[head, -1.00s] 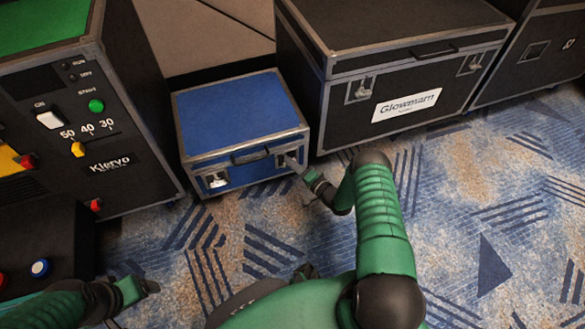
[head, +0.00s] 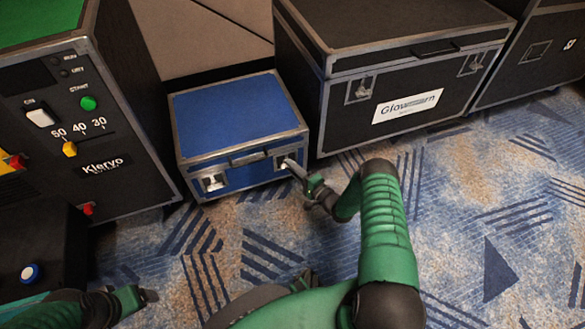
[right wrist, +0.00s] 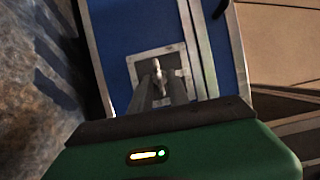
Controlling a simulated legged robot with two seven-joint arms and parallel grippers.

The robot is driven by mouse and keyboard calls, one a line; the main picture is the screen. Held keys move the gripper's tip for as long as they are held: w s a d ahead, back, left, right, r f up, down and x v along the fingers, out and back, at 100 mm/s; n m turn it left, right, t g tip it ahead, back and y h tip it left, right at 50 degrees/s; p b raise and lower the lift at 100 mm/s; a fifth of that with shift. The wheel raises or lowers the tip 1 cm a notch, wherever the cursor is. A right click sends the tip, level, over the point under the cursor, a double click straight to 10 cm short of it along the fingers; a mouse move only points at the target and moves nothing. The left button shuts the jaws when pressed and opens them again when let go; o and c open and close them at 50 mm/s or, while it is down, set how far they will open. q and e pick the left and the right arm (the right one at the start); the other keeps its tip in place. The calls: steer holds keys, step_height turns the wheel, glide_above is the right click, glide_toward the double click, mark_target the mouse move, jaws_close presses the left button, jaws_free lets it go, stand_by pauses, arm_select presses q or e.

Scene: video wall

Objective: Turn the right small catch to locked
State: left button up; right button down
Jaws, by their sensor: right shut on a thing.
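The small blue case (head: 240,115) stands on the carpet with its lid down. Its right small catch (head: 284,162) is on the front face, partly hidden by my right gripper (head: 291,166). In the right wrist view the catch (right wrist: 157,68) sits on a square metal plate, and the two fingers of my right gripper (right wrist: 160,85) are closed around its knob. Whether the catch is locked I cannot tell. The left small catch (head: 213,182) is clear of any gripper. My left gripper (head: 143,295) is at the lower left, away from the case, its fingers too small to read.
A black control cabinet (head: 120,120) with a yellow slider and a green button stands close left of the case. A large black flight case (head: 400,75) stands close right. Patterned carpet (head: 250,235) lies open in front.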

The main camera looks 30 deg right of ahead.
steer(key=shift+d+f, duration=0.15)
steer(key=c, duration=1.6)
jaws_free()
steer(key=shift+f, duration=0.1)
steer(key=s+p, duration=0.2)
steer(key=s, duration=0.3)
steer(key=s+d+p, duration=0.1)
steer(key=s+p, duration=0.2)
steer(key=s, duration=0.3)
steer(key=s+d+p, duration=0.1)
steer(key=s+p, duration=0.1)
steer(key=s, duration=0.3)
steer(key=shift+s+d, duration=0.25)
steer(key=shift+s, duration=0.05)
